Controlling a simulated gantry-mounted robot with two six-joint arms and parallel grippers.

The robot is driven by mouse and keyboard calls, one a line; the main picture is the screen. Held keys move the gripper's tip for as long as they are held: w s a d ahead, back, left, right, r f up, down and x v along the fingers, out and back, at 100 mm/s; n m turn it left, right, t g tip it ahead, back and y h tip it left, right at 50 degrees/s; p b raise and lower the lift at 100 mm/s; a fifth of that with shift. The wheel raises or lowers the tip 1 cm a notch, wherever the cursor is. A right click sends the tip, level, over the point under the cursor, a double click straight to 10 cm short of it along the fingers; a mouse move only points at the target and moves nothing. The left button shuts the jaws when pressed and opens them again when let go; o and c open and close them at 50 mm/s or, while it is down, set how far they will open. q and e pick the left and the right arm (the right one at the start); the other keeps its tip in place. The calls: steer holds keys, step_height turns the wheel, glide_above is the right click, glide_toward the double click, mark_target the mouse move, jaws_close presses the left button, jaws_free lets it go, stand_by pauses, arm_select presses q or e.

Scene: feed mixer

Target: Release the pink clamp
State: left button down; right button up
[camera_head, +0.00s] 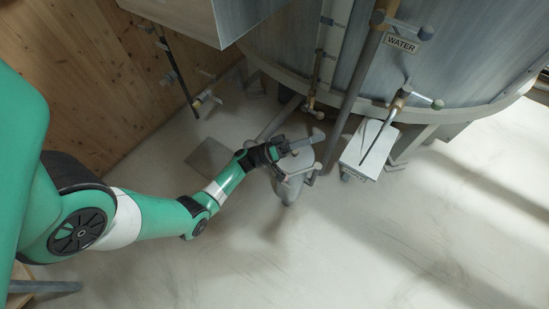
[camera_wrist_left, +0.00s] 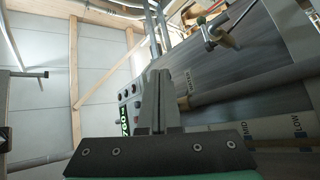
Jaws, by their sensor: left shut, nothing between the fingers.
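I cannot make out a pink clamp in either view. My left gripper (camera_head: 302,144) reaches in from the left and is shut and empty, above or beside a grey rounded fitting (camera_head: 290,186) low by the tank. In the left wrist view the closed fingers (camera_wrist_left: 158,98) point up the picture with nothing between them. My right gripper is in neither view.
A large grey metal tank (camera_head: 450,60) with a WATER label (camera_head: 402,44) fills the upper right. Valve handles and pipes, including a thick upright pipe (camera_head: 352,90), stand before it. A pale box (camera_head: 368,150) sits right of my gripper. The pale floor (camera_head: 400,250) in front is clear.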

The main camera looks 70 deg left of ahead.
arm_select(q)
steer(key=s+a+f+n+g+y+p, duration=0.1)
steer(key=s+f+n+g+y, duration=0.4)
steer(key=s+f+n+y, duration=0.8)
steer(key=s+f+p, duration=0.1)
steer(key=s+f, duration=0.5)
steer(key=s, duration=0.1)
steer(key=shift+a, duration=0.4)
steer(key=w+b, duration=0.5)
steer(key=w, duration=0.4)
steer(key=shift+w, duration=0.2)
steer(key=shift+s+g, duration=0.15)
steer(key=shift+g, duration=0.15)
